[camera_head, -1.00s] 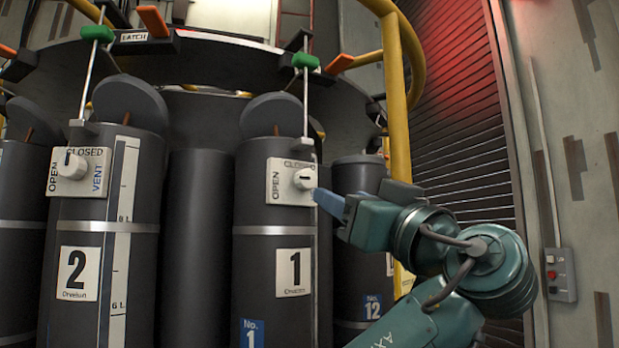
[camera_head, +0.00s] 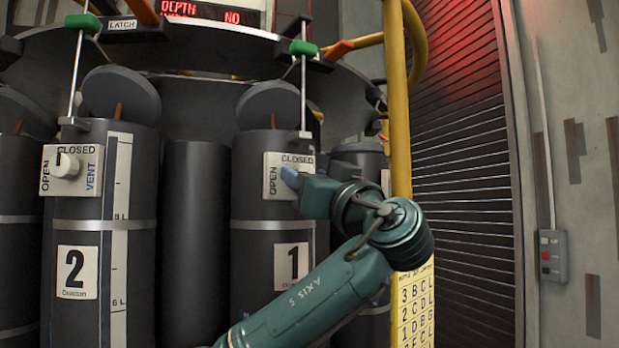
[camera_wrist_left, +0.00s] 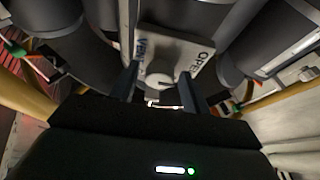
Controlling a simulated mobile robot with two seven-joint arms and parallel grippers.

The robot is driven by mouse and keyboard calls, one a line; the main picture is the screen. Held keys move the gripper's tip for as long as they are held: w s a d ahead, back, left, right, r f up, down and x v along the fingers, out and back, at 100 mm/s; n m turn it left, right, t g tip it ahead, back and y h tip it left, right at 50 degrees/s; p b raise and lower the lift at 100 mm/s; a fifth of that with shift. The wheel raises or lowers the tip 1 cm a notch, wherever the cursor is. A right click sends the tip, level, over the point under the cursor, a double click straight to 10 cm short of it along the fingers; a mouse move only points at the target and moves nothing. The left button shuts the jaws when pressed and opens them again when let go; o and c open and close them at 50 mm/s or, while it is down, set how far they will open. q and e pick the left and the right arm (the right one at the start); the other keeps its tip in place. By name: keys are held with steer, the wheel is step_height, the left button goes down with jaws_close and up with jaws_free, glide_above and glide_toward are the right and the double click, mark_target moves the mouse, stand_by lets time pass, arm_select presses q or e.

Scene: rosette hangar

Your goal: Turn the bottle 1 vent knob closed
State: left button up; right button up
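Bottle 1 (camera_head: 270,215) is a dark cylinder with a white "1" label. Its pale vent plate (camera_head: 272,160) carries OPEN and CLOSED lettering. My left gripper (camera_head: 291,178) is in front of this plate, coming from the right, and hides the knob in the head view. In the left wrist view the round white vent knob (camera_wrist_left: 159,74) shows between the two fingers of my left gripper (camera_wrist_left: 160,78). The fingers are apart, with visible gaps on both sides of the knob. I cannot tell whether the tips reach past its face. My right gripper is not in view.
Bottle 2 (camera_head: 75,225), with its own vent knob (camera_head: 66,165), stands to the left. A yellow rail (camera_head: 398,100) rises just right of my gripper. Latch rods with green grips (camera_head: 303,48) hang above. A switch box (camera_head: 552,256) is on the right wall.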

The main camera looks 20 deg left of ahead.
arm_select(q)
steer(key=c, duration=0.8)
steer(key=shift+c, duration=0.2)
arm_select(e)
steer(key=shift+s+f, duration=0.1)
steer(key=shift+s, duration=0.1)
